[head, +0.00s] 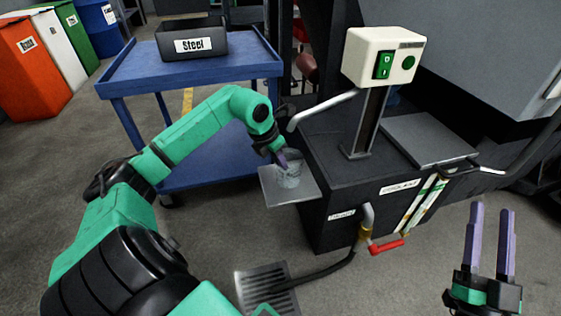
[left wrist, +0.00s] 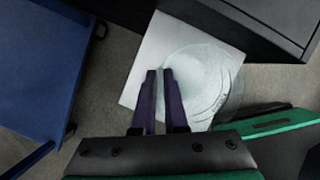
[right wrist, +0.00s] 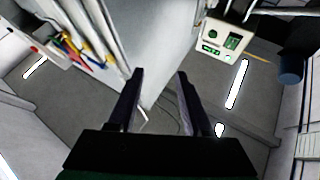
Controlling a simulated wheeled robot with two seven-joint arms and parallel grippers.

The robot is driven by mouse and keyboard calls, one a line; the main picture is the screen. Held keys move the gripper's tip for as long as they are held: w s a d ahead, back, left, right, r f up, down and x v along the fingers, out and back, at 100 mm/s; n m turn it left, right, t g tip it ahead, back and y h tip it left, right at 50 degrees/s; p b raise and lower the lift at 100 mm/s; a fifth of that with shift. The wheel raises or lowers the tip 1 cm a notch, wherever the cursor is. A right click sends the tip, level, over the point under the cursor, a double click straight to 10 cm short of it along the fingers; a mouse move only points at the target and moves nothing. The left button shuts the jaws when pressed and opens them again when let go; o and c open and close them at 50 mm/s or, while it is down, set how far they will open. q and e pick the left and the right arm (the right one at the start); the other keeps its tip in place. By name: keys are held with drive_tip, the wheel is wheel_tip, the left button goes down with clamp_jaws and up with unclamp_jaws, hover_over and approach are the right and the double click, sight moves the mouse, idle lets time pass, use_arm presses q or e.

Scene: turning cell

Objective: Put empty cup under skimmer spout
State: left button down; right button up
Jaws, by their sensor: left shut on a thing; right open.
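A clear, see-through cup (head: 289,177) is at the small grey shelf plate (head: 275,199) on the side of the dark coolant tank (head: 330,190). My left gripper (head: 281,157) is shut on the cup's rim. In the left wrist view the cup (left wrist: 208,80) overlaps the pale plate (left wrist: 150,55); I cannot tell whether its base touches it. The skimmer spout (head: 318,112), a pale bent tube, ends above and slightly right of the cup. My right gripper (head: 492,210) is open and empty at the lower right, away from the tank.
A blue cart (head: 130,85) with a black "Steel" bin (head: 190,42) stands left of the tank. A skimmer control box (head: 385,57) stands on the tank. A red-handled valve (head: 386,246) and hose stick out in front. A floor grate (head: 266,285) lies below.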

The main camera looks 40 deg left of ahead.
use_arm(q)
drive_tip(key=c, duration=0.9)
unclamp_jaws()
use_arm(e)
drive_tip(key=shift+r, duration=0.15)
use_arm(q)
drive_tip(key=shift+s+a+r, duration=0.1)
drive_tip(key=shift+r, duration=0.3)
drive_tip(key=p+v, duration=0.1)
drive_tip(key=v, duration=0.3)
drive_tip(key=p+v, duration=0.1)
drive_tip(key=v, duration=0.6)
drive_tip(key=shift+r, duration=0.15)
use_arm(e)
drive_tip(key=s+a+f+g+h, duration=0.1)
drive_tip(key=s+f+g, duration=0.3)
drive_tip(key=f, duration=0.8)
drive_tip(key=s+a+f+m+g+h, duration=0.1)
drive_tip(key=s+f+g, duration=0.3)
drive_tip(key=f, duration=0.9)
drive_tip(key=shift+s+a+f+g, duration=0.15)
drive_tip(key=shift+s+g, duration=0.05)
drive_tip(key=shift+g, duration=0.1)
use_arm(q)
drive_tip(key=shift+s, duration=0.1)
